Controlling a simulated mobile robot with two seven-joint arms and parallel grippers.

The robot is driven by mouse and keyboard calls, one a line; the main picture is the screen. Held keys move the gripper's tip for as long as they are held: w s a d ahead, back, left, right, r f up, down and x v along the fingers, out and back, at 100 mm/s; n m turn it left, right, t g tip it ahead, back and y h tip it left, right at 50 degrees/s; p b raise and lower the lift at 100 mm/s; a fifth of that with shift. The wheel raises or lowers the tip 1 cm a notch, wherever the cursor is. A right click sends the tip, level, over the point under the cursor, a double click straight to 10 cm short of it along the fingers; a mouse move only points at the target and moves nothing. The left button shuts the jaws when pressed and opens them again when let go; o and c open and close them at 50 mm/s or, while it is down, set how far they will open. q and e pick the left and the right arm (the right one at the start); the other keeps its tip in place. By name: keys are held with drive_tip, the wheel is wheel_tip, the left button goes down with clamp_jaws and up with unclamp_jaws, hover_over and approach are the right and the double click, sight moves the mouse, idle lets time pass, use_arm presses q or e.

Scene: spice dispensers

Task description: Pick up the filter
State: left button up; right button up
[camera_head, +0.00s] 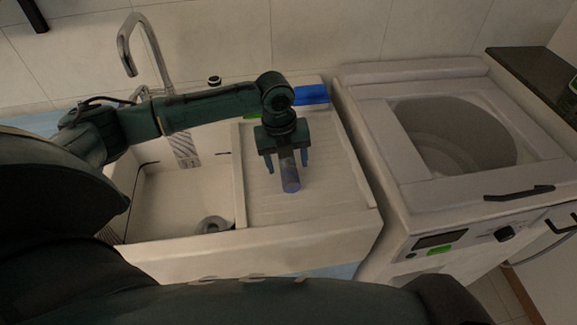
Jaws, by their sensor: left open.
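A small cylinder (290,183), grey above with a bluish lower end, shows on the ribbed drainboard right of the sink basin; it looks like the filter. My left gripper (287,164) points down over it, open, with one blue-tipped finger on each side of the cylinder. The cylinder's top end is hidden by the gripper body. I cannot tell whether the fingers touch it. My right gripper is not in view.
The sink basin (180,209) with a round drain piece (213,225) lies left of the drainboard (338,190). A faucet (150,45) stands behind. A blue item (312,94) lies at the drainboard's back. A top-opening washing machine (388,170) stands at right.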

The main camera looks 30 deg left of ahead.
use_arm(q)
drive_tip(key=shift+f, duration=0.65)
drive_tip(key=shift+c, duration=0.5)
drive_tip(key=c, duration=1)
drive_tip(key=shift+r, duration=0.1)
